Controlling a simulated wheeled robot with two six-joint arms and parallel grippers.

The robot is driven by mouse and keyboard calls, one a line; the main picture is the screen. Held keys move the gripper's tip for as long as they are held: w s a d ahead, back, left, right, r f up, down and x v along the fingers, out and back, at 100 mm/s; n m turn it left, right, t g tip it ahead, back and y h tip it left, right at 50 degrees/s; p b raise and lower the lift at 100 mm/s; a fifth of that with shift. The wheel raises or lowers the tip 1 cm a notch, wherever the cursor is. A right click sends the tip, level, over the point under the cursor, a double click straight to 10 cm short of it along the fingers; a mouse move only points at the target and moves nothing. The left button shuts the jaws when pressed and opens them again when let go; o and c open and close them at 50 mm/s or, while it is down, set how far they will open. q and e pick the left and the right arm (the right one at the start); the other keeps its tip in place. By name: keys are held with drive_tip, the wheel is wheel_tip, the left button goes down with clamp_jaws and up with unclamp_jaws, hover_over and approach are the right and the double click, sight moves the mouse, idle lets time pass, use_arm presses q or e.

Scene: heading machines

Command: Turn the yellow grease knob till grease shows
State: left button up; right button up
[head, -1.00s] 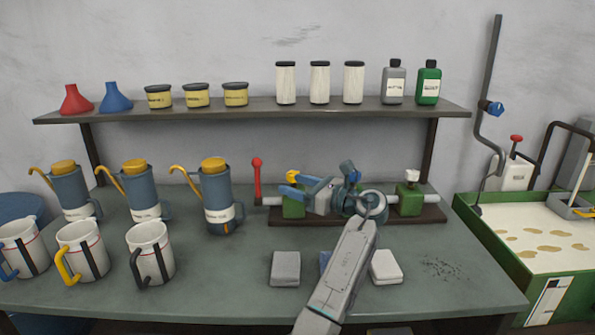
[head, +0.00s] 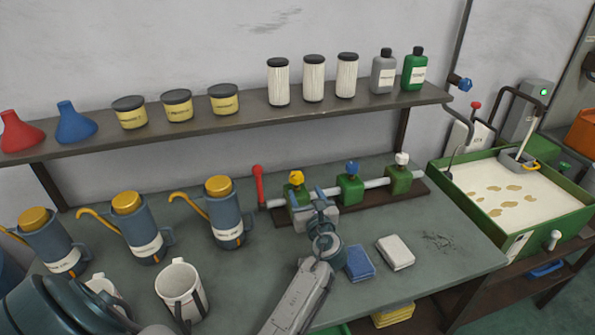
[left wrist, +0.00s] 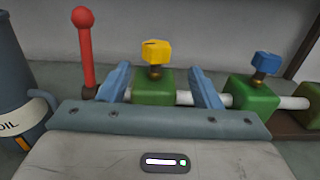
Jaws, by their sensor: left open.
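The yellow grease knob (head: 296,178) stands upright on the leftmost green block (left wrist: 153,90) of a pipe rail at the back of the bench. In the left wrist view the knob (left wrist: 155,52) is near the middle, above and between my finger tips. My left gripper (head: 308,196) is open and empty, just in front of the knob; its blue fingers (left wrist: 160,84) are spread to either side of the green block. I see no contact with the knob. The gripper hides part of the block in the head view. My right gripper is not in view.
A red lever (head: 259,186) stands left of the knob; blue (head: 352,168) and white (head: 402,158) knobs are to its right. Blue oil jugs (head: 224,214) stand at left. Blue (head: 359,263) and white (head: 396,252) pads lie in front. A shelf (head: 240,119) runs above.

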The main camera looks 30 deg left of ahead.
sight(298, 181)
use_arm(q)
drive_tip(key=p+x, duration=0.1)
drive_tip(key=x, duration=0.3)
drive_tip(key=p+x, duration=0.1)
drive_tip(key=x, duration=0.3)
drive_tip(key=shift+s+a, duration=0.2)
drive_tip(key=shift+s, duration=0.05)
drive_tip(key=shift+w+a, duration=0.15)
drive_tip(key=shift+w, duration=0.25)
drive_tip(key=shift+a, duration=0.1)
drive_tip(key=c, duration=1)
